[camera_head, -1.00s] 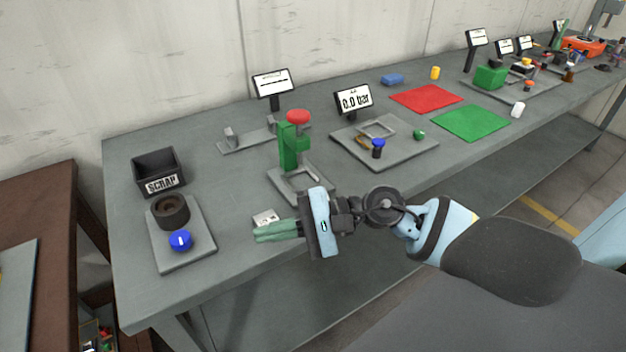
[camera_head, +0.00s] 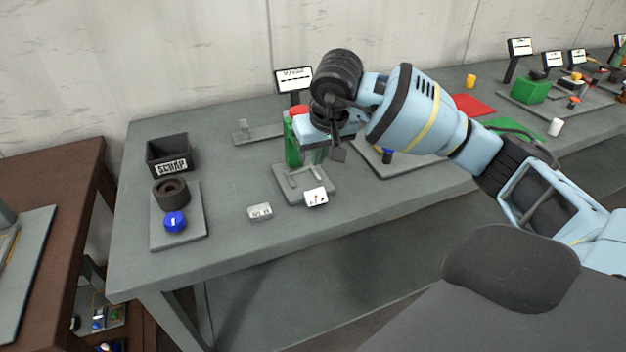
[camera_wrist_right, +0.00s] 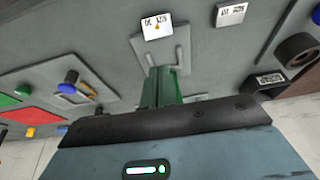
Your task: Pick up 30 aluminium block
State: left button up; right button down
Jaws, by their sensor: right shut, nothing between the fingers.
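A small light-grey block (camera_head: 260,212) with printed marking lies on the bench, left of the green press in the head view. It also shows at the top of the right wrist view (camera_wrist_right: 231,14). The marking is too small to read surely, so I cannot tell whether it is the 30 aluminium block. My right gripper (camera_head: 318,156) is above the press plate, pointing down, away from the block. My left gripper is not in view.
The green press (camera_head: 291,150) stands behind and beside my right gripper, partly hidden. A white labelled piece (camera_head: 316,197) is at its plate's front edge. A scrap bin (camera_head: 168,155) and a plate with a blue knob (camera_head: 175,222) are on the left. Bench front around the block is clear.

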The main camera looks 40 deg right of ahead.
aim_at(315, 197)
jog(key=x, duration=0.9)
jog(key=shift+w+f, duration=0.2)
jog(key=shift+f, duration=0.25)
